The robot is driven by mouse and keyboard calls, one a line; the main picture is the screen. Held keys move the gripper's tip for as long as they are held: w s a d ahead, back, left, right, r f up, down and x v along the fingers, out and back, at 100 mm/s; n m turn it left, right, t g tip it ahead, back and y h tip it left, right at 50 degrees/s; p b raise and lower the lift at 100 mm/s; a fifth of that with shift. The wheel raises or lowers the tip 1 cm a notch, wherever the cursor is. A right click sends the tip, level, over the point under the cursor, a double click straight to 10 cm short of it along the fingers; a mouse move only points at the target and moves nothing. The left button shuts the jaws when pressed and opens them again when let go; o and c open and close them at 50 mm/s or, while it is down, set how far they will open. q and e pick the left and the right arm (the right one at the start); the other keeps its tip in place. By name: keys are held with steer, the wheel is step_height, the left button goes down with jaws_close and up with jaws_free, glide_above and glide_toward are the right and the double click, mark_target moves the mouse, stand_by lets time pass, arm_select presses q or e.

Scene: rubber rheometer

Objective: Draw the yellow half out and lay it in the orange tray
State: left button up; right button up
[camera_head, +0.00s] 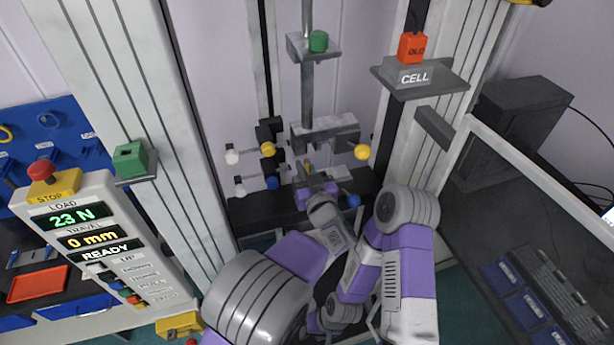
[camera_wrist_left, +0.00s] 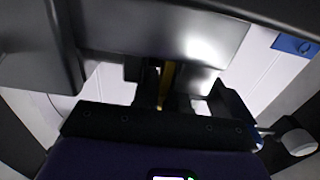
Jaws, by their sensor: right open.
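The yellow half (camera_head: 308,168) shows as a small yellow strip at the frame's lower grip in the head view. In the left wrist view it is a narrow upright yellow strip (camera_wrist_left: 167,84) between dark parts, beneath a grey metal block. My left gripper (camera_head: 311,182) is at this strip; whether its fingers touch it is unclear. The orange tray (camera_head: 38,284) lies flat on the bench at the far left and looks empty. My right gripper (camera_head: 318,322) is open, low in the head view and largely hidden by my arms.
The control box (camera_head: 105,240) reads 23 N, 0 mm and READY, with a red stop button (camera_head: 40,170). White, yellow and blue knobs surround the grips. A machine column (camera_head: 140,110) stands between my left gripper and the tray.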

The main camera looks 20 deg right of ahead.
arm_select(q)
jaws_close()
steer(key=shift+r, duration=0.15)
steer(key=shift+s, duration=0.1)
stand_by(0.5)
